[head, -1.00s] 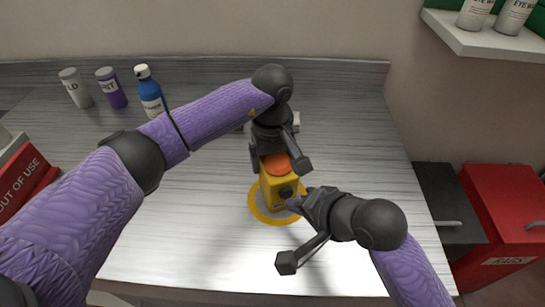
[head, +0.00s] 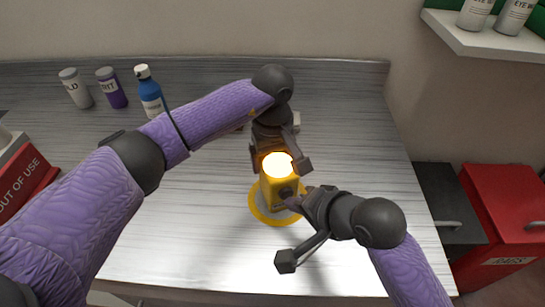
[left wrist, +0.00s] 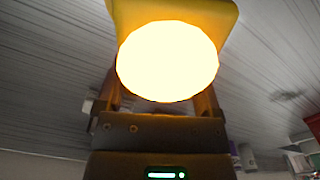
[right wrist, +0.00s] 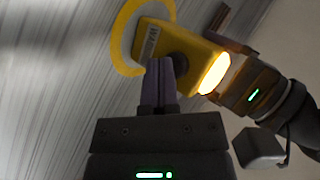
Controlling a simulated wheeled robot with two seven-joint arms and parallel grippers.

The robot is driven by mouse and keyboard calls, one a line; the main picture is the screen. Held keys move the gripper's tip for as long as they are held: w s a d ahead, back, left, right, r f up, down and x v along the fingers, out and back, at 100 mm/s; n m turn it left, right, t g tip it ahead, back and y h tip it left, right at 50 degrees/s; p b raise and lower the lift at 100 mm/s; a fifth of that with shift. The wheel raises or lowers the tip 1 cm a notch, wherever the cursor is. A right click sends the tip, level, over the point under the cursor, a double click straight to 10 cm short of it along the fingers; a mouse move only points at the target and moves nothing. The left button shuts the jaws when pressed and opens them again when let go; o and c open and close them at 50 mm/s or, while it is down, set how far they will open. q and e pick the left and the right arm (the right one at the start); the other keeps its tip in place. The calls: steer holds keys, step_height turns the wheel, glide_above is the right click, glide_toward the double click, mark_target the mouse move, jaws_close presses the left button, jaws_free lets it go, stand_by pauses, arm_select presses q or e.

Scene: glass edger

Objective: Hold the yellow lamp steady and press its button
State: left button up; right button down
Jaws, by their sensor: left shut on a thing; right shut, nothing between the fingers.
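The yellow lamp (head: 273,188) stands upright on a yellow ring (head: 259,214) marked on the bench, and its round top (head: 278,165) glows bright. The lit top fills much of the left wrist view (left wrist: 167,62). My left gripper (head: 281,160) is shut on the lamp's upper body, one finger on each side. My right gripper (head: 300,200) is shut and empty, its fingertips at the dark button (head: 286,193) on the lamp's near side.
A blue bottle (head: 151,97), a purple bottle (head: 111,88) and a white-grey bottle (head: 75,88) stand at the back left. A red out-of-use box (head: 28,178) is at the left edge. The front bench is clear.

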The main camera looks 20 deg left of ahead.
steer(key=shift+s+d, duration=0.1)
steer(key=shift+s, duration=0.05)
steer(key=s+d, duration=0.3)
steer(key=s, duration=0.1)
steer(key=shift+s+d, duration=0.35)
arm_select(q)
steer(key=o, duration=1.3)
step_height(320, 180, up, 12)
